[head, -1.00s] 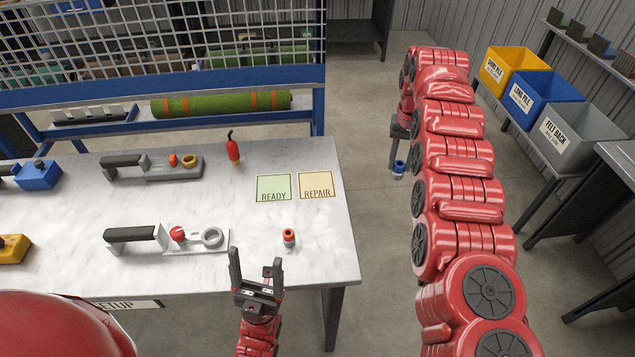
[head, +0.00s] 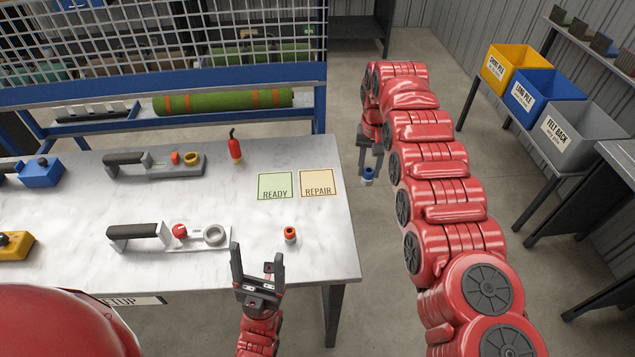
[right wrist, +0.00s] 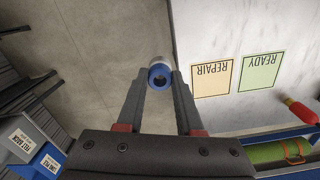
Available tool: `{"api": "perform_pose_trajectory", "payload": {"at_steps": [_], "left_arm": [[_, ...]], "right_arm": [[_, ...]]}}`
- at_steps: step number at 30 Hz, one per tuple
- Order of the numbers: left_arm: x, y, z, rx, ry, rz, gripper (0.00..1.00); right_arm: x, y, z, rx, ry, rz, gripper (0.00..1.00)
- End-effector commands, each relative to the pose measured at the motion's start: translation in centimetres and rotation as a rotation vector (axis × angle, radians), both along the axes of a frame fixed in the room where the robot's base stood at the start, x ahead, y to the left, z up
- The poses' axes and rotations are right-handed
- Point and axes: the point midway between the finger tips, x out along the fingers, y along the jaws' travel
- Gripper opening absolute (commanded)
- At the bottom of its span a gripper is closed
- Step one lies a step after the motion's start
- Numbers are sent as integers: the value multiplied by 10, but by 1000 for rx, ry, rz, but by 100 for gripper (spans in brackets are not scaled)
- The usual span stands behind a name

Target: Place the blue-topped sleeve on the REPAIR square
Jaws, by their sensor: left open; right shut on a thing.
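The blue-topped sleeve (head: 367,175) is held in my right gripper (head: 369,166), off the table's right edge over the floor. In the right wrist view the sleeve (right wrist: 160,74) shows its blue ring top between the fingertips. The REPAIR square (head: 318,183), tan with a dark border, lies bare on the table to the left of the sleeve; it also shows in the right wrist view (right wrist: 212,78). The green READY square (head: 275,186) lies beside it, also bare. My left gripper (head: 258,262) is open and empty at the table's front edge.
An orange-topped sleeve (head: 290,235) stands on the table (head: 215,272) near the left gripper. A red extinguisher-shaped bottle (head: 235,147) stands behind the READY square. Two grey tools with black handles lie further left. Coloured bins (head: 540,98) stand at far right.

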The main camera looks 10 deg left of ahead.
Motion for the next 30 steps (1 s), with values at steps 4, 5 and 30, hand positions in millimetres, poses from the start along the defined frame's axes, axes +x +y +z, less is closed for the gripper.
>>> {"api": "perform_pose_trajectory", "payload": {"at_steps": [4, 5, 30], "left_arm": [[0, 0, 1, 0, 0, 0, 77], [0, 0, 1, 0, 0, 0, 77], [0, 0, 4, 0, 0, 0, 77]], "right_arm": [[-1, 3, -1, 0, -2, -1, 0], [0, 3, -2, -1, -4, -2, 0], [-12, 39, -16, 4, -1, 6, 0]]}}
